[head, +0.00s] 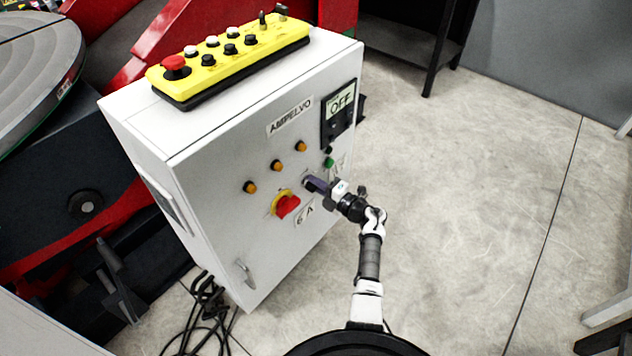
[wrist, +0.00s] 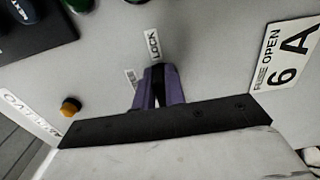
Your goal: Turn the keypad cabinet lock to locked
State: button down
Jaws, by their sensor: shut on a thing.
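The white cabinet (head: 220,190) stands in the middle of the head view, with a dark display panel (head: 338,112) reading "OFF" at its upper right. My gripper (head: 308,181) reaches the cabinet's front face from the right, between the red rotary switch and the green button. In the wrist view, its purple fingers (wrist: 159,80) are shut on the lock, which is mostly hidden between them; only something dark shows in the gap. A "LOCK" label (wrist: 154,46) lies just beyond the fingertips, and a second small label (wrist: 131,78) is partly covered. The lock's angle cannot be read.
A red rotary switch (head: 287,206) on a yellow plate sits left of my gripper, with orange lamps above it. A green button (head: 329,162) is close above right. A yellow control box (head: 232,58) lies on top of the cabinet. The floor at right is clear.

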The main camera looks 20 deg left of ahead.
dwell(0.5)
jog(key=c, duration=1.5)
grip_release()
jog(key=shift+o, duration=0.2)
jog(key=b+v, duration=0.1)
jog(key=v, duration=1.2)
jog(key=shift+d, duration=0.4)
jog(key=shift+s, duration=0.1)
